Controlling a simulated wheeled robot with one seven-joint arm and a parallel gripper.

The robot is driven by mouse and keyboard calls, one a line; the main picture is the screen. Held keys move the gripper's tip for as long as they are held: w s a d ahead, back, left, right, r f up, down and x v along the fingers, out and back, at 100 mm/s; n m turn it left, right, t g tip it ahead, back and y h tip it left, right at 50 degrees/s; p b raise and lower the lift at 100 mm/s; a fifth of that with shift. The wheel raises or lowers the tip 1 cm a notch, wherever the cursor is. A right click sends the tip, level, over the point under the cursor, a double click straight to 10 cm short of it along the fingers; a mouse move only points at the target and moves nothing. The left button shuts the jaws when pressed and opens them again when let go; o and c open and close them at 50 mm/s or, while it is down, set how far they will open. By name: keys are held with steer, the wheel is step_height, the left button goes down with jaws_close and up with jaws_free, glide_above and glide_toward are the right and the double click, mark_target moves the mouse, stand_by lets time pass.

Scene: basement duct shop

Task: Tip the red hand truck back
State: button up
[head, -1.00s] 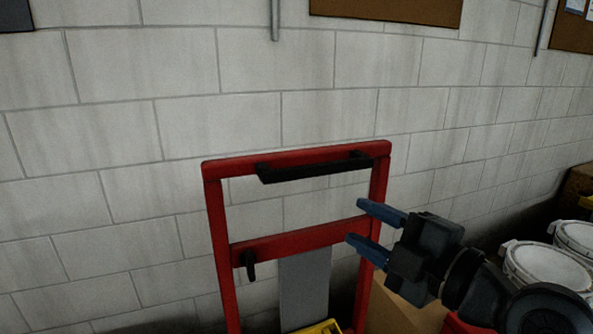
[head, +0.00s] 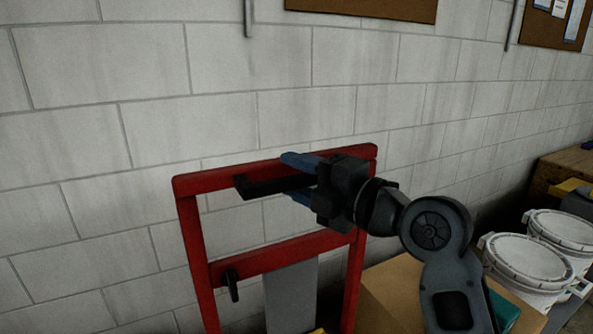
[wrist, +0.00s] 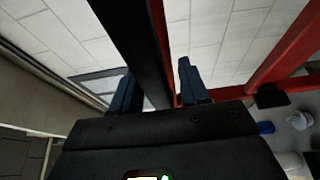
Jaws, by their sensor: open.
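The red hand truck (head: 197,250) stands upright against the block wall. Its black handle (head: 258,187) runs along the top red crossbar. My gripper (head: 289,177) is open at the right part of this handle, with one blue finger above and one below it in the head view. In the wrist view the black handle (wrist: 134,40) passes between the two blue fingers of my gripper (wrist: 157,80), with a gap at least on the right side. My gripper hides the handle's right end. The truck's lower part is out of view.
A cardboard box (head: 395,290) stands right of the hand truck. White lidded buckets (head: 525,262) and a wooden bench (head: 570,170) are further right along the wall. Bare wall lies left of the truck. A cork board (head: 370,8) hangs above.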

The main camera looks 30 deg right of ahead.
steer(key=shift+w, duration=0.15)
steer(key=shift+c, duration=0.3)
jaws_close()
